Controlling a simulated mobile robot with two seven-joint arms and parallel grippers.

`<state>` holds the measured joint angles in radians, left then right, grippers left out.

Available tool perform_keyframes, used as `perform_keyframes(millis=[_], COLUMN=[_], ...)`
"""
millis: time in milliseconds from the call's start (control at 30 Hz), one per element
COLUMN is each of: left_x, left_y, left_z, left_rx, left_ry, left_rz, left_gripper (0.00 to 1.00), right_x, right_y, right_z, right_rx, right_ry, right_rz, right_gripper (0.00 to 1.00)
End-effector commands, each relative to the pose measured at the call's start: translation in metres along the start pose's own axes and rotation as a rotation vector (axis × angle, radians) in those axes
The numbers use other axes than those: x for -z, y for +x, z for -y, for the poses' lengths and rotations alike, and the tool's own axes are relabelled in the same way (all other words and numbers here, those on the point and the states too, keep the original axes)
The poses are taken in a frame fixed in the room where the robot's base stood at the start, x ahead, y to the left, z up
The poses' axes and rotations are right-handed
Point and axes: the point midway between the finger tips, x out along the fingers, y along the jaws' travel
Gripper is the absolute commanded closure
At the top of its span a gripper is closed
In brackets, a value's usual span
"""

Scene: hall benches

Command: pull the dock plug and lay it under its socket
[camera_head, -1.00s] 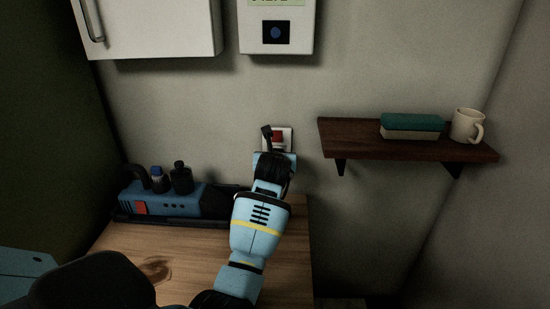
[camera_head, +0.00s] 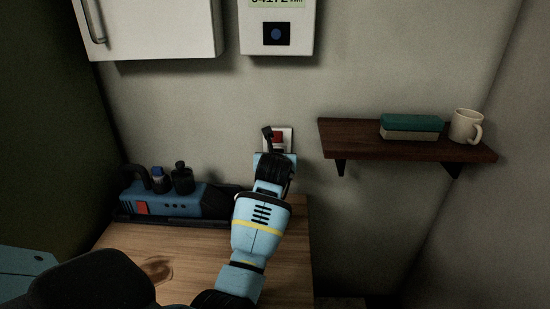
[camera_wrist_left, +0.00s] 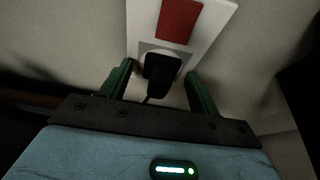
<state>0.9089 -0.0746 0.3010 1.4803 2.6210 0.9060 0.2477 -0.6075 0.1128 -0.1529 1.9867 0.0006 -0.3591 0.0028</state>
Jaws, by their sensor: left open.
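The black dock plug (camera_wrist_left: 162,72) sits in the round socket of a white wall plate (camera_wrist_left: 211,20), below a red switch (camera_wrist_left: 179,20). Its cord hangs down from it. In the head view the wall plate (camera_head: 288,134) with its red switch shows just above the bench, and my arm hides most of the plug. My left gripper (camera_wrist_left: 159,72) is open, with one green finger on each side of the plug; I cannot tell whether either touches it. In the head view the left gripper (camera_head: 274,152) is right in front of the socket. My right gripper is not in view.
A wooden bench (camera_head: 195,262) lies below, with a blue tool (camera_head: 165,198) on a dark tray at its back left. A brown shelf (camera_head: 345,138) with a teal-topped block (camera_head: 411,125) and a mug (camera_head: 465,125) is at right. A meter (camera_head: 278,14) and a cabinet (camera_head: 150,28) hang above.

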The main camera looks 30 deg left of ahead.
Motion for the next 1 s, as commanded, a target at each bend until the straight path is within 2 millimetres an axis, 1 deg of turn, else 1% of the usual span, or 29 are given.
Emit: perform_keyframes(millis=[233, 567, 800, 867, 1000], left_x=[-0.0004, -0.0012, 0.0000, 0.0000, 0.0000], left_y=[-0.0002, -0.0005, 0.0000, 0.0000, -0.0001], left_z=[0.0000, -0.0002, -0.0002, -0.0001, -0.0001], left_rx=[0.000, 0.000, 0.000, 0.000, 0.000], left_ry=[0.000, -0.001, 0.000, 0.000, 0.000], left_rz=[0.000, 0.001, 0.000, 0.000, 0.000], left_gripper=[0.38, 0.38, 0.38, 0.45, 0.63], right_x=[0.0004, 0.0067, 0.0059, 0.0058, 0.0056], right_y=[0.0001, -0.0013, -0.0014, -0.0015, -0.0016], right_z=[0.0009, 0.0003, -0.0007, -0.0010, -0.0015], right_rx=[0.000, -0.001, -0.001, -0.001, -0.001], right_ry=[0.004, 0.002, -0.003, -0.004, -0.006], right_rz=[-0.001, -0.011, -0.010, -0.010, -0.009], right_gripper=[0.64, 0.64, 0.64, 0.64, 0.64])
